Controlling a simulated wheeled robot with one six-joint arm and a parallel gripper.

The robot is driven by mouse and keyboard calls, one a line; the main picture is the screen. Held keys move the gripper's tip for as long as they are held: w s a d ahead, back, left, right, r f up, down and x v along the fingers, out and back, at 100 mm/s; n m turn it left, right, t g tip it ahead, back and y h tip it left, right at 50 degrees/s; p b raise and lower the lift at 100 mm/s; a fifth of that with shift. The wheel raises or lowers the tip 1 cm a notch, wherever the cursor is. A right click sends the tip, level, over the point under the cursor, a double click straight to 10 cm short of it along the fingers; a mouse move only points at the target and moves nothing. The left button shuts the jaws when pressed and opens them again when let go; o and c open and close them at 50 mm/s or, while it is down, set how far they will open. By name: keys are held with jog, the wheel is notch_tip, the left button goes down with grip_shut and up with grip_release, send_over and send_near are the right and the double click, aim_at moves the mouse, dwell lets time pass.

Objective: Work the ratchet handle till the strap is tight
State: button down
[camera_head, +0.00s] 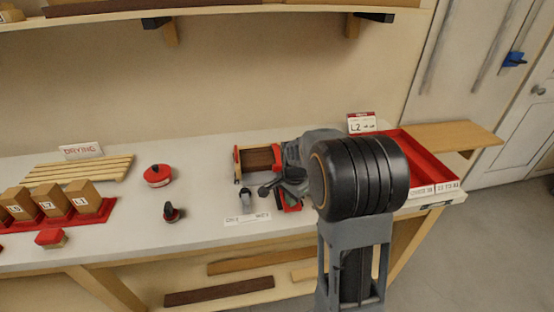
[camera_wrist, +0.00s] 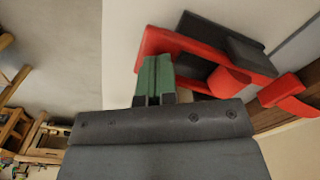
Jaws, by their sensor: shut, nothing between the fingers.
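A red fixture with a dark brown wooden piece (camera_head: 258,160) sits on the bench, just left of my arm. In the wrist view, a red bracket (camera_wrist: 158,40) with dark grey parts (camera_wrist: 222,38) lies beyond and right of my gripper (camera_wrist: 155,98). My gripper is shut and empty. Neither the ratchet handle nor the strap can be made out for certain. My arm hides part of the fixture in the head view.
A red tray (camera_head: 428,158) lies right of my arm. To the left stand a red-topped round item (camera_head: 157,175), a small dark knob (camera_head: 171,212), a slatted rack (camera_head: 80,169) and boxes (camera_head: 83,196). A shelf (camera_head: 200,12) runs above. The bench's middle left is fairly clear.

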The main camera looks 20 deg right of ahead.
notch_tip(320, 180, up, 8)
jog(key=p, duration=0.6)
jog(key=shift+w, duration=0.45)
jog(key=shift+d+f, duration=0.1)
jog(key=shift+f, duration=0.1)
jog(key=shift+s+f+b, duration=0.15)
jog(key=shift+f+b, duration=0.8)
jog(key=shift+f, duration=0.35)
jog(key=shift+s+f+b, duration=0.2)
jog(key=shift+f+b, duration=0.75)
jog(key=shift+f, duration=0.3)
jog(key=shift+s+f+b, duration=0.15)
jog(key=shift+f+b, duration=0.8)
jog(key=shift+f, duration=0.35)
notch_tip(320, 180, up, 8)
jog(key=w+p, duration=0.1)
jog(key=p, duration=0.5)
jog(key=shift+f, duration=0.2)
jog(key=shift+s+f+b, duration=0.15)
jog(key=shift+f+b, duration=0.8)
jog(key=shift+f, duration=0.35)
jog(key=shift+s+f+b, duration=0.2)
jog(key=shift+f+b, duration=0.8)
jog(key=shift+f, duration=0.35)
jog(key=shift+s+f+b, duration=0.15)
jog(key=shift+f+b, duration=0.8)
jog(key=shift+f, duration=0.35)
notch_tip(320, 180, up, 8)
jog(key=w+p, duration=0.1)
jog(key=p, duration=0.5)
